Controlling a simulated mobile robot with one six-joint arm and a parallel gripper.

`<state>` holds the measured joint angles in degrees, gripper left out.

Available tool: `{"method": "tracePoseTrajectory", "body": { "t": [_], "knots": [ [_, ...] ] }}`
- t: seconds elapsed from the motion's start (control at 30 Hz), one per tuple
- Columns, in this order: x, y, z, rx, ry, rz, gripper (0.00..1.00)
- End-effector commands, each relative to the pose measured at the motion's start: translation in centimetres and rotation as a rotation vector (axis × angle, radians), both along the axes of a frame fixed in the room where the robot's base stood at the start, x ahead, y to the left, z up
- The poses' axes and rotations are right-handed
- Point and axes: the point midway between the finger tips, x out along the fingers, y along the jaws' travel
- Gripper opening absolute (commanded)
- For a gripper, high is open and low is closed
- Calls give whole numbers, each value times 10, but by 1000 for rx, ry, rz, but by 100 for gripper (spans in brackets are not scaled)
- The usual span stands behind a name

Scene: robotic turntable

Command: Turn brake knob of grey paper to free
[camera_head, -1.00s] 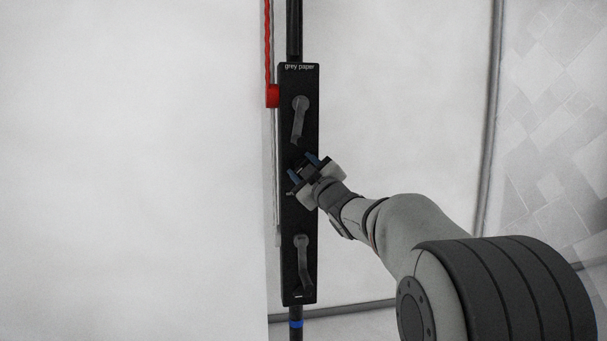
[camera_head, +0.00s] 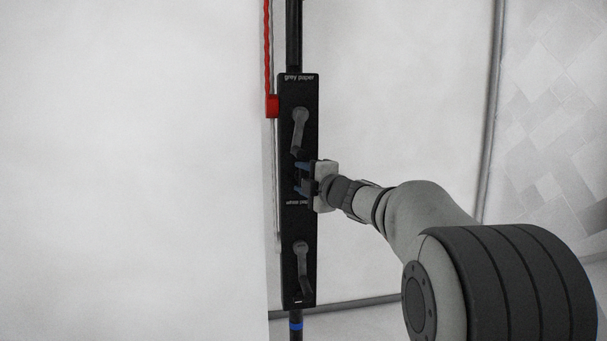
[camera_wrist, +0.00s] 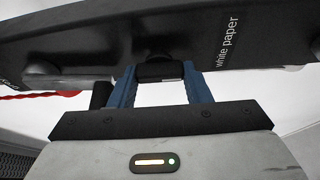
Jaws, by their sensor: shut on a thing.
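A tall black panel (camera_head: 309,225) carries the label "grey paper" at its top and "white paper" about midway down. My gripper (camera_head: 302,182) reaches it from the right, just below the upper lever and above the "white paper" label. In the wrist view its blue fingers (camera_wrist: 160,90) are shut on a short dark knob (camera_wrist: 158,72) sticking out of the panel. In the head view the fingers mostly hide this knob. The knob's marked positions cannot be read.
A dark upper lever (camera_head: 299,135) hangs down just above my gripper. A similar lower lever (camera_head: 303,270) hangs near the panel's foot. A red block (camera_head: 272,106) with a red cord sits at the panel's upper left.

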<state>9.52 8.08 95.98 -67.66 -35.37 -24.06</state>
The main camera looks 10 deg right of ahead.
Motion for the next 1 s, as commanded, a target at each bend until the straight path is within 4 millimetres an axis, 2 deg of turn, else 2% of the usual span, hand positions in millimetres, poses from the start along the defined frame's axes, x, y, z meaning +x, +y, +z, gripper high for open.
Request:
{"method": "tracePoseTrajectory", "body": {
  "t": [0.67,0.7,0.93,1.0],
  "knots": [
    [0,0,0,-58,-2,0,21],
    [0,0,0,-58,-2,0,47],
    [0,0,0,-56,-1,0,65],
    [0,0,0,-56,-1,0,65]
  ]
}}
